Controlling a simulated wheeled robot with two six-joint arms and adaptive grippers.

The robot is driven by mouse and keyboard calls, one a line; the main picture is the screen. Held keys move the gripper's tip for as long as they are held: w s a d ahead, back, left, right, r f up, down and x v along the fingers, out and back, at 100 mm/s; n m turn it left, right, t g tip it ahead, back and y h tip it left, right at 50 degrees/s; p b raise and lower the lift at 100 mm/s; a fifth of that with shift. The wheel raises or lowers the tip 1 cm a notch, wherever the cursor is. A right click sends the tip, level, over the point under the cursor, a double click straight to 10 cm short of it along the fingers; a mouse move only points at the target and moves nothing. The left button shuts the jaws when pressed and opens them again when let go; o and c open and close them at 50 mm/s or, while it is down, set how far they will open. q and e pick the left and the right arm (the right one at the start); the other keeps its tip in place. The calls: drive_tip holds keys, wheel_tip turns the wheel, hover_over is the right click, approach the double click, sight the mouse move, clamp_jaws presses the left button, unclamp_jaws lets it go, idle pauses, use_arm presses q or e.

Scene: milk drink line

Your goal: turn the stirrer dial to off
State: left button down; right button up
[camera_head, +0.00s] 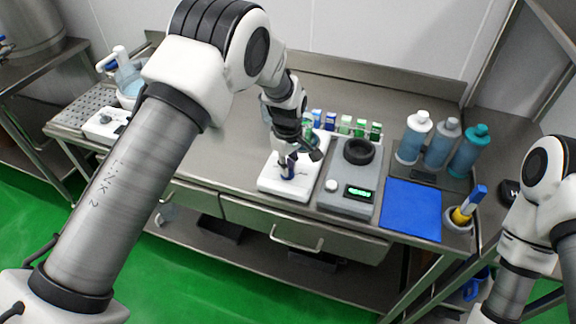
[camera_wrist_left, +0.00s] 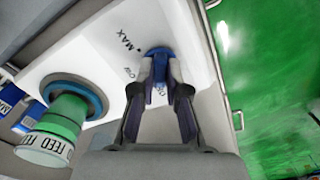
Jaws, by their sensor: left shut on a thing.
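The white stirrer (camera_head: 268,183) stands on the steel bench in the middle of the head view. Its blue dial (camera_wrist_left: 159,51) shows in the wrist view, with printed marks around it, MAX among them. My left gripper (camera_wrist_left: 159,72) is shut on the dial, one finger on each side. In the head view my left gripper (camera_head: 289,164) reaches down to the front of the stirrer and hides most of the dial. I cannot tell exactly which mark the dial points to. My right gripper is out of view.
A grey scale (camera_head: 345,203) with a green display stands right of the stirrer. A blue mat (camera_head: 411,209) and several capped bottles (camera_head: 437,145) are farther right. Small vials (camera_head: 345,125) stand behind. A jug (camera_head: 127,75) is at the left.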

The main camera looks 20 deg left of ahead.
use_arm(q)
drive_tip(key=shift+w+r, duration=0.1)
drive_tip(key=shift+w, duration=0.05)
drive_tip(key=c, duration=1.2)
unclamp_jaws()
wheel_tip(320, 180, up, 12)
drive_tip(key=shift+f, duration=0.1)
